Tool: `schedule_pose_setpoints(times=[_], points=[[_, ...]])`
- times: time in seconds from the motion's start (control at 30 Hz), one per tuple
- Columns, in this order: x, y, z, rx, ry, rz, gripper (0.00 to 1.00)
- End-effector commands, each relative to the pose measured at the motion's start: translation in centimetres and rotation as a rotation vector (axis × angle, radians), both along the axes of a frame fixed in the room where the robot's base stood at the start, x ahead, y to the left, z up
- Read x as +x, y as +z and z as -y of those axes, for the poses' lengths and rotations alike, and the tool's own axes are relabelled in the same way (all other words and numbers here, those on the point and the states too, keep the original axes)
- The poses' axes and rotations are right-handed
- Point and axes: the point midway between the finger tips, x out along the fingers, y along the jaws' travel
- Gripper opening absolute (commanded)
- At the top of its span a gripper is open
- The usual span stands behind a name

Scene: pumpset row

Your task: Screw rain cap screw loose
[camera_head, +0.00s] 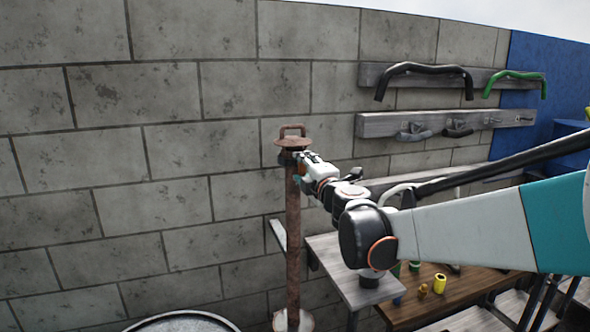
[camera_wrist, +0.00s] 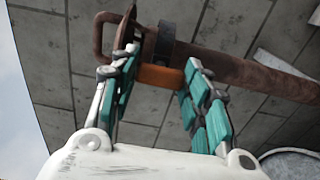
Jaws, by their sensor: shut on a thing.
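The rusty rain cap (camera_head: 292,142), with a loop handle on top, sits on an upright rusty pipe (camera_head: 293,235). In the wrist view the cap (camera_wrist: 129,27) is at upper left and the pipe (camera_wrist: 255,75) runs to the right. A dark clamp band (camera_wrist: 163,45) goes around the pipe just below the cap. An orange screw (camera_wrist: 160,77) sticks out from the band. My gripper (camera_wrist: 162,75) is shut on this screw, with teal pads on either side. In the head view my gripper (camera_head: 299,163) reaches the pipe from the right, just under the cap; the screw is mostly hidden there.
A grey block wall (camera_head: 130,150) stands behind the pipe. Wall boards hold a black hose (camera_head: 425,68) and a green hose (camera_head: 515,76). A wooden bench (camera_head: 465,285) with small yellow and green parts stands below my arm. A round metal drum rim (camera_head: 182,318) is at lower left.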

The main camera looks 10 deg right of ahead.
Motion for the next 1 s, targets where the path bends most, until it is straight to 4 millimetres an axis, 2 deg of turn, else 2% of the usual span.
schedule_pose_setpoints(times=[0.07,0.1,0.2,0.53,0.67,0.77,1.0], points=[[-0.1,-0.1,0.0,-0.002,0.001,0.0,0.19],[-0.1,-0.1,0.0,-0.002,0.001,0.0,0.45],[-0.1,-0.1,0.0,-0.002,0.001,0.0,0.63],[-0.1,0.0,0.0,0.0,0.0,0.0,0.63],[-0.8,0.0,0.1,0.0,0.0,0.0,0.63],[-2.1,0.0,0.3,0.0,-0.001,0.0,0.63],[-6.7,0.0,0.8,0.0,0.002,0.0,0.63]])
